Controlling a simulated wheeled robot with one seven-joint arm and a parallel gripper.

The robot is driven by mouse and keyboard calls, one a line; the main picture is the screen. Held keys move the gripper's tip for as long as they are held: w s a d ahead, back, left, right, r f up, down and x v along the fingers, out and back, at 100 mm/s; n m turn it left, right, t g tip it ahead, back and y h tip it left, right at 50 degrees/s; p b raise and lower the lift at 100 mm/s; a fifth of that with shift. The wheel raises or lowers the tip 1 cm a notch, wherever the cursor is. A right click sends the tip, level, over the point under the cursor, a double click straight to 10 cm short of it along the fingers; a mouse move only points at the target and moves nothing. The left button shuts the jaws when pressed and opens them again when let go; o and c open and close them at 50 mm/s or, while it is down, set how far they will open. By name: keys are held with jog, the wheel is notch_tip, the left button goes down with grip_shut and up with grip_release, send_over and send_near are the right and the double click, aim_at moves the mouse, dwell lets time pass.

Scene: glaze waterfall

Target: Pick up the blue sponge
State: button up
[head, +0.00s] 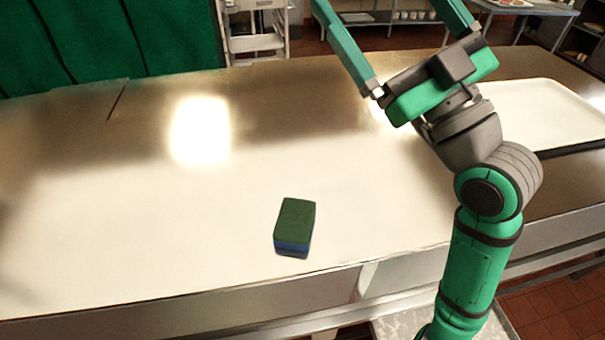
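The blue sponge (294,227) lies on the metal counter (150,230), close to its front edge. Its top is a dark green layer, and the blue shows along its lower front and right side. My gripper (385,5) is raised up and to the right of the sponge, well apart from it, pointing toward the top of the view. Its two green fingers are spread wide apart with nothing visible between them. The tip of the left finger is cut off by the top edge of the picture.
A white tray (530,105) sits on the counter at the right, partly behind my arm. The counter around the sponge is clear. A green curtain-like surface (130,35) stands behind at the left. A white rack (255,25) and shelves are beyond the counter.

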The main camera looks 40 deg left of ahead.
jog(key=s+a+f+n+g+h, duration=0.2)
jog(key=s+a+f+g+h, duration=0.25)
jog(key=a+f, duration=0.2)
jog(key=s+a+f+n+g+h, duration=0.3)
jog(key=s+a+f+h, duration=0.3)
jog(key=a, duration=0.2)
jog(key=m+t+h, duration=0.1)
jog(key=h, duration=1.3)
send_over(295, 219)
jog(key=shift+y, duration=0.25)
jog(key=f, duration=1.5)
jog(key=shift+s+d, duration=0.1)
jog(key=shift+d, duration=0.15)
jog(key=shift+f, duration=0.6)
jog(key=f, duration=0.4)
jog(key=shift+a, duration=0.3)
jog(key=shift+f, duration=0.65)
